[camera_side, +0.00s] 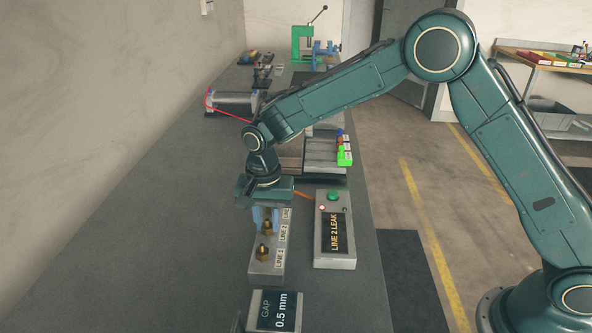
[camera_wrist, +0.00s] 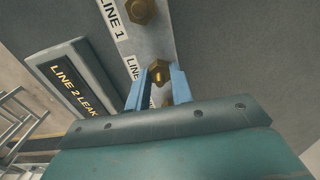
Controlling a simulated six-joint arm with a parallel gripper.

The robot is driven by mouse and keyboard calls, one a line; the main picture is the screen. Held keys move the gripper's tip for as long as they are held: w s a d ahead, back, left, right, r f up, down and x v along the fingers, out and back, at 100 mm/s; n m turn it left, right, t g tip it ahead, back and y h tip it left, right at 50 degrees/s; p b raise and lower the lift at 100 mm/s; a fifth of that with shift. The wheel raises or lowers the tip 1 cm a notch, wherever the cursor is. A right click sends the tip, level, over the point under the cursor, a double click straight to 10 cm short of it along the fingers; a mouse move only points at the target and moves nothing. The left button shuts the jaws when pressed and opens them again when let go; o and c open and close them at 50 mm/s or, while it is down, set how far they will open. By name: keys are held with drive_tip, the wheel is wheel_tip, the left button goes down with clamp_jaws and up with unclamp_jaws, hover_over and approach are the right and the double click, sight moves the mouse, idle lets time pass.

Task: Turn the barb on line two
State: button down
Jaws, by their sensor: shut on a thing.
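A grey manifold block (camera_side: 263,268) with labels LINE 1, LINE 2 and LINE 3 stands under my gripper (camera_side: 266,221). The line one barb (camera_side: 263,254), a brass hex fitting, is clear of my fingers; it also shows at the top of the wrist view (camera_wrist: 142,11). My blue fingers are shut on the line two barb (camera_wrist: 159,73), one finger on each side of its hex. The line two barb (camera_side: 267,228) also shows between the fingertips in the side view. Another brass fitting, further back in the wrist view, is mostly hidden by my fingers.
A control box (camera_side: 334,259) right of the block reads LINE 2 LEAK and has a green button (camera_side: 333,196). A display (camera_side: 274,312) in front reads GAP 0.5 mm. Coloured blocks (camera_side: 344,150) sit behind my gripper. The bench left of the block is clear.

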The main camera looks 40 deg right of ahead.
sight(268, 219)
drive_tip(key=shift+w+r, duration=0.15)
drive_tip(key=shift+r, duration=0.05)
drive_tip(key=c, duration=1.3)
unclamp_jaws()
drive_tip(key=shift+o, duration=0.5)
drive_tip(key=shift+f, duration=0.1)
wheel_tip(268, 219, up, 14)
drive_tip(key=shift+d, duration=0.1)
